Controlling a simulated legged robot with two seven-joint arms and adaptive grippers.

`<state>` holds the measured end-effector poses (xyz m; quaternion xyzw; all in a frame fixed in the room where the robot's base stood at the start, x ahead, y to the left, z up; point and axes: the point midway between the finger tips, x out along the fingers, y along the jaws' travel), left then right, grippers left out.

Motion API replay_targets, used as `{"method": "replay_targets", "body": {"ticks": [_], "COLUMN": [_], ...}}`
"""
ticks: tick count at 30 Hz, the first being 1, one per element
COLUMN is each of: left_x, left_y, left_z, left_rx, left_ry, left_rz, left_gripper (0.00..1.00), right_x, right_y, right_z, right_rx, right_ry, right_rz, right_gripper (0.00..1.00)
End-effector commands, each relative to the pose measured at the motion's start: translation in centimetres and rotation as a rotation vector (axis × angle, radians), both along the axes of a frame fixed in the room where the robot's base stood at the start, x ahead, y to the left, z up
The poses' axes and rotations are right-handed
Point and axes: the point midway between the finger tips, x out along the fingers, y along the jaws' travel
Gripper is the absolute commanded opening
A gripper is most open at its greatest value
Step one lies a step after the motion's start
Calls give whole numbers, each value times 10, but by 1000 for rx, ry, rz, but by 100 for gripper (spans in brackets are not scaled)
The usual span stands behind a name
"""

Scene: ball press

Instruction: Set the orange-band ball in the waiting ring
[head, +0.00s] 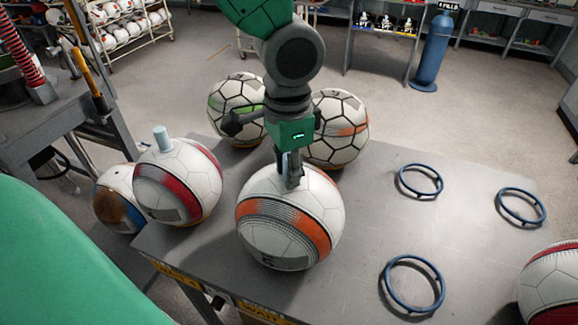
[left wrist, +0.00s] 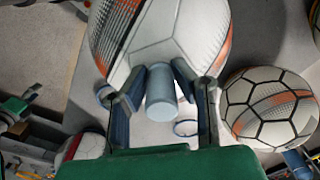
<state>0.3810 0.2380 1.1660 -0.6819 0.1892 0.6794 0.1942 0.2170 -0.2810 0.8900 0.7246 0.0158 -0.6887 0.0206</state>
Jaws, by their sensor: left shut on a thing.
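The orange-band ball (head: 287,225), white with an orange band, is at the near middle of the grey table. My left gripper (head: 291,178) is above it, pointing down, shut on the grey-blue peg on its top. In the left wrist view the peg (left wrist: 161,95) shows between the fingers (left wrist: 160,78), with the ball (left wrist: 170,35) beyond. Whether the ball touches the table is not clear. Three blue rings are on the right: a near one (head: 386,282), a far one (head: 420,197) and a right one (head: 525,224). All three look empty. My right gripper is not in view.
A red-band ball (head: 183,185) with a peg stands at the left, beside a brown-and-blue ball (head: 115,198). Two hexagon-patterned balls, one green-marked (head: 235,100) and one orange-marked (head: 340,130), are behind. Another red-band ball (head: 552,285) is at the right edge. Table between rings is clear.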

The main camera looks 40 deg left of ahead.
Motion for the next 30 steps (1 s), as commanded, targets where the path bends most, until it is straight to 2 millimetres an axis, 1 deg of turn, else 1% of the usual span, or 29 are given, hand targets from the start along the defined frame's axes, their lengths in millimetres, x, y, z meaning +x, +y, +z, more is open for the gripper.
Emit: {"method": "replay_targets", "body": {"ticks": [1, 2, 3, 12, 16, 20, 24, 30], "left_x": [1, 1, 1, 0, 1, 1, 1, 1], "left_y": [0, 0, 0, 0, 0, 0, -1, -1], "left_z": [-2, -1, -1, 0, 9, 31, 63, 101], "left_rx": [0, 0, 0, 0, -2, -1, -2, -2], "left_ry": [-1, 0, 0, 0, -3, -5, -7, -3], "left_rz": [0, 0, 0, 0, 1, 3, 2, 1], "left_gripper": [0, 33, 43, 43, 43, 43, 43, 43], "right_x": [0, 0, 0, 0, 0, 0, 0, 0], "right_y": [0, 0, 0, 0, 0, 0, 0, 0], "right_z": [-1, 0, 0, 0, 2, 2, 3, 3], "right_rx": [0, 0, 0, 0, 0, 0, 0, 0], "right_ry": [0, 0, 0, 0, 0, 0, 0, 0], "right_rz": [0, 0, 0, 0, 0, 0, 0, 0], "right_gripper": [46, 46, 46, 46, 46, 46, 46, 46]}}
